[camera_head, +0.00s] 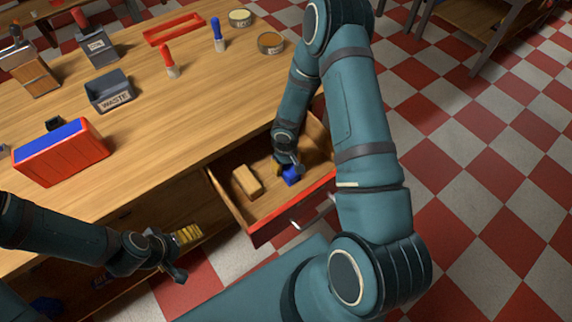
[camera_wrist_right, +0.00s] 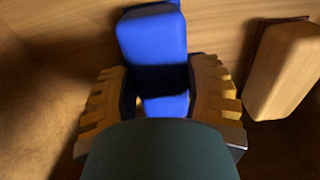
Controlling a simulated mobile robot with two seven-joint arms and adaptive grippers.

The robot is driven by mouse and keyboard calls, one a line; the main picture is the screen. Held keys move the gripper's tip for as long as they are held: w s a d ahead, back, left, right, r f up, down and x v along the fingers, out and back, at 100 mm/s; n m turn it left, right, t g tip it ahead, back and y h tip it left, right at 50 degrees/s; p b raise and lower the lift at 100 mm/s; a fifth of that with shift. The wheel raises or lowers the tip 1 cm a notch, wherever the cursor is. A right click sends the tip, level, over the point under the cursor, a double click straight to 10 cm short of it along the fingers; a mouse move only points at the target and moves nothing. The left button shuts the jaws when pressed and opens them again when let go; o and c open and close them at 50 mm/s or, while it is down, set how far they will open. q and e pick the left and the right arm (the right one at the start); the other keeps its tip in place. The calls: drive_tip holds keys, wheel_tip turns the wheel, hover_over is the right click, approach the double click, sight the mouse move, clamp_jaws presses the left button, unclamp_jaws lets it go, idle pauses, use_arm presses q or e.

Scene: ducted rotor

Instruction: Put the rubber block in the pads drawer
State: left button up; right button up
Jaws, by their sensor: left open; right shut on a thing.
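The blue block (camera_head: 292,177), which I take to be the rubber block, is inside an open red-fronted drawer (camera_head: 262,231). My right gripper (camera_head: 283,167) reaches down into that drawer and is shut on the blue block. In the right wrist view the yellow ridged fingers (camera_wrist_right: 158,88) stand on both sides of the blue block (camera_wrist_right: 152,38), close to the wooden drawer floor; whether it touches the floor is unclear. My left gripper (camera_head: 184,254) is open and empty in front of the bench. No drawer label is readable.
A tan block (camera_head: 246,181) lies in the same drawer, left of the blue one; it also shows in the right wrist view (camera_wrist_right: 286,72). On the bench are a red box with a blue top (camera_head: 62,155), a grey waste bin (camera_head: 110,92) and several tools and tins.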

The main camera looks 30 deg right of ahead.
drive_tip(key=shift+f, duration=0.15)
drive_tip(key=o, duration=1.2)
drive_tip(key=shift+r, duration=0.55)
wheel_tip(320, 180, up, 11)
drive_tip(key=p, duration=0.3)
drive_tip(key=shift+r, duration=0.15)
